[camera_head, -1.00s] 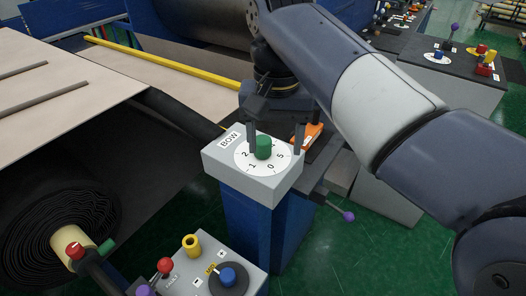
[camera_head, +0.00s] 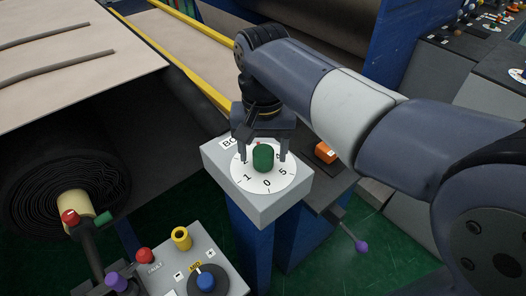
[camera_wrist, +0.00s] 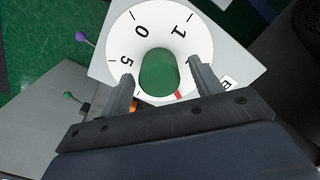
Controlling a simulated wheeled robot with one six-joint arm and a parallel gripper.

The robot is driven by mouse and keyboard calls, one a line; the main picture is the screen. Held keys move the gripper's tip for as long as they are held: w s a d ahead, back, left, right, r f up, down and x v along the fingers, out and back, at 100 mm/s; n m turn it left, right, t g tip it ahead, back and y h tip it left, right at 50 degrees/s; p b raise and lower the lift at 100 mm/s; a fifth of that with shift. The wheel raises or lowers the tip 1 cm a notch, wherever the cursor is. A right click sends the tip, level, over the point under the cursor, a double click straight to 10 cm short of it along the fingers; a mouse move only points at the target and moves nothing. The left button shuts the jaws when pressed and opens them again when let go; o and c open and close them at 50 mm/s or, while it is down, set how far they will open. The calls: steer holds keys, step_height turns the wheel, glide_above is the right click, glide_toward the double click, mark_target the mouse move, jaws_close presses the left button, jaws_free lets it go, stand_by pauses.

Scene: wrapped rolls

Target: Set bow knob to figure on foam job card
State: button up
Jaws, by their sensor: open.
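The green bow knob (camera_head: 264,158) stands upright in the middle of a white dial (camera_head: 284,184) with figures around it. The dial is on top of a grey box (camera_head: 288,206) with a partly hidden BOW label (camera_head: 229,142). My gripper (camera_head: 264,154) points down over the dial, open, with one finger on each side of the knob. In the wrist view, the knob (camera_wrist: 158,70) lies between the fingertips (camera_wrist: 160,72), with gaps showing. A red mark (camera_wrist: 178,96) shows on the dial's label side; its figure is hidden. I see no job card I can make out.
A control panel with a blue knob (camera_head: 206,282), a red button (camera_head: 144,256) and a yellow post (camera_head: 181,238) stands at lower left. A purple-tipped lever (camera_head: 361,246) and an orange object (camera_head: 326,152) are right of the box. A dark roll (camera_head: 30,190) is at left.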

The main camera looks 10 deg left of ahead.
steer(key=shift+f, duration=0.55)
steer(key=c, duration=1)
steer(key=shift+r+n, duration=0.1)
steer(key=shift+n, duration=0.3)
steer(key=n+p, duration=0.2)
steer(key=n, duration=0.2)
steer(key=shift+n, duration=0.4)
steer(key=n+p, duration=0.2)
steer(key=n, duration=0.4)
